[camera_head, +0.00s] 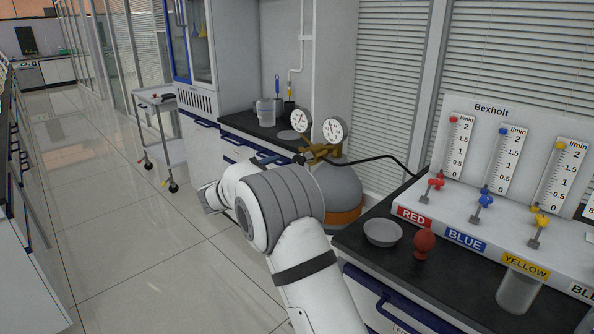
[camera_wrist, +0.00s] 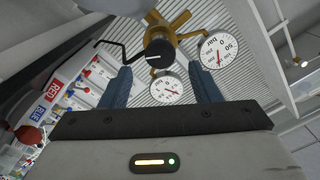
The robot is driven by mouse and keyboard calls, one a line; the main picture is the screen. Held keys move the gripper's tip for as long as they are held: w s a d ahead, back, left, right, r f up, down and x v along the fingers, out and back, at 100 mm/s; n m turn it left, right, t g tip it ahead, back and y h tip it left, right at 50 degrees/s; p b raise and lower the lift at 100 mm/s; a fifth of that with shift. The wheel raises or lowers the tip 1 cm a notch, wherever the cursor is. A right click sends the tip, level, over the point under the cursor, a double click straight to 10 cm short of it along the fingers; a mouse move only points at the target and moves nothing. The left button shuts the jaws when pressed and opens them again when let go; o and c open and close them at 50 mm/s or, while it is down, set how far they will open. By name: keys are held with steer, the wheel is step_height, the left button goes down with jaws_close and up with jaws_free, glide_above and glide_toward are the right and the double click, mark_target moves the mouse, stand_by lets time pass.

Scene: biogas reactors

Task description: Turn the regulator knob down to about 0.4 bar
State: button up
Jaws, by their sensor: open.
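The regulator knob (camera_wrist: 158,46) is round and black with a white line on its face. It shows in the wrist view just beyond and between the blue fingertips of my gripper (camera_wrist: 160,72). My gripper is open, and the fingers look apart from the knob. The brass regulator body (camera_wrist: 181,25) carries two white dial gauges, one nearer (camera_wrist: 167,88) and one farther right (camera_wrist: 221,50), marked bar with a red needle. Their exact readings are too small to tell.
The regulator tops a grey gas cylinder (camera_head: 340,187) with an orange band. A black hose (camera_head: 385,157) runs right towards the flowmeter panel (camera_head: 493,135). A bowl (camera_head: 383,232) and a red ball-topped object (camera_head: 424,243) stand on the bench. The floor at left is free.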

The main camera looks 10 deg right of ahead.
steer(key=shift+n, duration=0.4)
steer(key=x, duration=0.8)
steer(key=shift+s, duration=0.1)
steer(key=shift+a, duration=0.1)
steer(key=c, duration=0.9)
steer(key=shift+r, duration=0.1)
steer(key=shift+n+p, duration=0.3)
steer(key=shift+p, duration=0.55)
